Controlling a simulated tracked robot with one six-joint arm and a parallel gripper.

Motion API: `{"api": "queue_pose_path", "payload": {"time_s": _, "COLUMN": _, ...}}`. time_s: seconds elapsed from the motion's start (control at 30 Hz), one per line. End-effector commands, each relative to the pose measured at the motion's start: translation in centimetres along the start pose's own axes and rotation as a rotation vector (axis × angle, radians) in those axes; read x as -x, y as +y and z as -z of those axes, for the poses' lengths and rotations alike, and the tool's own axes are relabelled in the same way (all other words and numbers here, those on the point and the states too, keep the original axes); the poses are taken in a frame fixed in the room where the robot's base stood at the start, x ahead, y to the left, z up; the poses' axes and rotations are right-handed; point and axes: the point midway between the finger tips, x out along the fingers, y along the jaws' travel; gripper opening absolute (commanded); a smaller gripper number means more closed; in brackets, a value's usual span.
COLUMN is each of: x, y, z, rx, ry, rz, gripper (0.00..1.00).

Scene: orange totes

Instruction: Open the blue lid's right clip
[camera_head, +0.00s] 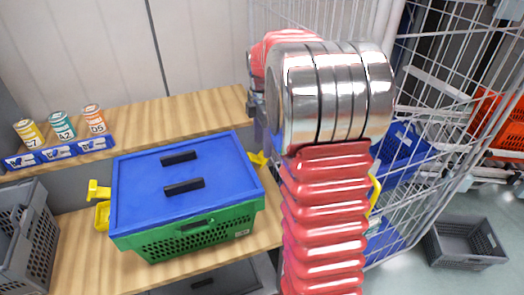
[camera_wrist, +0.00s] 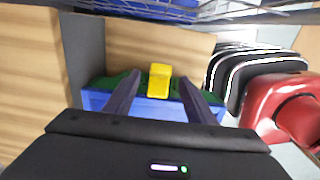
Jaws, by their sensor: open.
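The blue lid (camera_head: 217,168), with two black handles, sits on the green crate (camera_head: 182,236) on a wooden shelf. Its yellow right clip (camera_head: 258,158) sticks out at the crate's right end, partly up against my arm. In the wrist view the yellow clip (camera_wrist: 159,80) shows in front of the green crate edge and the blue lid (camera_wrist: 150,108). My gripper (camera_wrist: 159,84) is open, one dark finger on each side of the clip; I cannot tell if they touch it. My arm hides the gripper in the head view. A yellow left clip (camera_head: 98,190) sticks out at the other end.
A wire cart (camera_head: 430,150) with blue and orange baskets stands close on the right. Several cans (camera_head: 62,126) stand in a blue holder at the back left. A grey crate (camera_head: 28,240) is at the left, another (camera_head: 465,243) on the floor at right.

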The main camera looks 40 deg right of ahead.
Motion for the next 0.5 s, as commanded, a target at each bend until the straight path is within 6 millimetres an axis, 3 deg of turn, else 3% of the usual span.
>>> {"api": "queue_pose_path", "payload": {"time_s": 0.2, "x": -2.9, "y": 0.0, "z": 0.0, "rx": 0.000, "ry": 0.000, "rz": 0.002, "gripper": 0.50}}
{"api": "queue_pose_path", "payload": {"time_s": 0.5, "x": -3.7, "y": 0.0, "z": 0.0, "rx": -0.001, "ry": 0.000, "rz": 0.000, "gripper": 0.50}}
